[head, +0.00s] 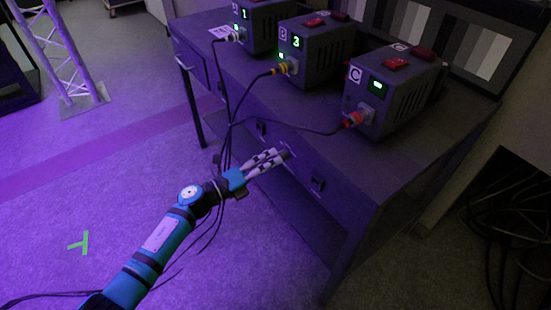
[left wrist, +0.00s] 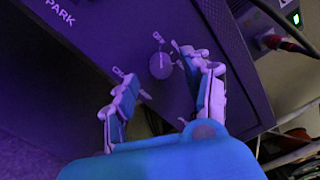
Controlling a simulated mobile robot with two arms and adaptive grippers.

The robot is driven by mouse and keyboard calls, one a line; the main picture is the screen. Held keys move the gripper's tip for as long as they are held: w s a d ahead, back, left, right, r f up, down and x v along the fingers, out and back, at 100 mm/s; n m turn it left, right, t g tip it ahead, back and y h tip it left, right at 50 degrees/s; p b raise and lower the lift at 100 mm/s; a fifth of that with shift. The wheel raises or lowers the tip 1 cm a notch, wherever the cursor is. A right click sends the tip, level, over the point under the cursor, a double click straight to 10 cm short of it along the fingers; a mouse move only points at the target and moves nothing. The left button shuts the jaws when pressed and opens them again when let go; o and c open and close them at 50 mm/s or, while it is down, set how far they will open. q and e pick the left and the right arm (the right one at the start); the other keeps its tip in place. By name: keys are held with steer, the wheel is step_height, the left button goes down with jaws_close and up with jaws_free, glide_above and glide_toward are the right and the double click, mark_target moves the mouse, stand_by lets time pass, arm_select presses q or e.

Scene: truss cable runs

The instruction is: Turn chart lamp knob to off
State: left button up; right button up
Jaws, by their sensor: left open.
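A round dark knob (left wrist: 160,66) with a pale mark on it shows in the left wrist view on a dark panel, with small pale labels around it. I cannot read these labels or tell which setting it points to. My left gripper (head: 280,158) is open and empty in front of the desk's front face. In the left wrist view its two fingers stand apart, and the knob appears in the gap between and beyond their tips. I see no contact with it. In the head view I cannot clearly pick out this knob. My right gripper is not in view.
The dark desk (head: 390,180) carries several grey boxes with red switches, among them box C (head: 395,92). Cables hang near my left arm, one from a red plug (head: 353,119). The word PARK (left wrist: 60,11) is on the panel. Open floor (head: 60,215) lies left.

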arm_select(q)
steer(key=v, duration=0.9)
steer(key=shift+a, duration=0.2)
steer(key=shift+s, duration=0.15)
